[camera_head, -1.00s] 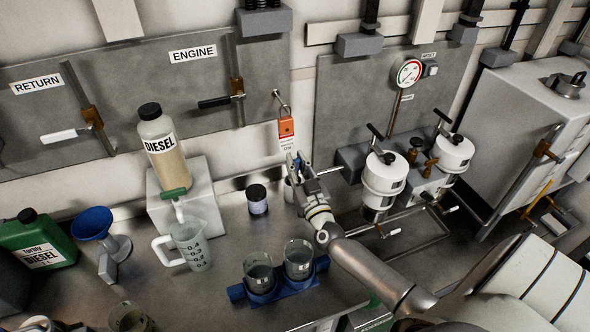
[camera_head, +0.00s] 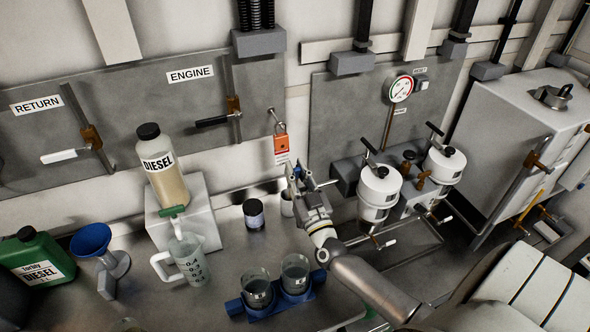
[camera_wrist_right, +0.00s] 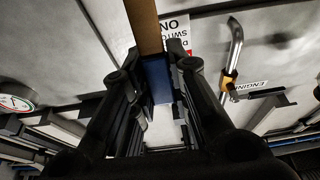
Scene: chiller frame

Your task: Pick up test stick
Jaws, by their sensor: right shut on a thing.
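My right gripper (camera_head: 302,178) is in the middle of the head view, just below the orange padlock and above the back of the bench. In the right wrist view its two dark fingers are shut on the test stick (camera_wrist_right: 157,80). The stick shows there as a blue part between the fingers and a tan part running to the top edge. In the head view the stick is mostly hidden by the gripper, with only a small hint of blue. A small white cup (camera_head: 287,205) stands on the bench just below and left of the gripper. My left gripper is out of view.
An orange padlock (camera_head: 281,146) hangs on the wall close to the gripper. A dark-lidded jar (camera_head: 253,215), a measuring jug (camera_head: 188,262) and two beakers in a blue holder (camera_head: 276,308) stand nearby. White filter housings (camera_head: 379,190) stand to the right.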

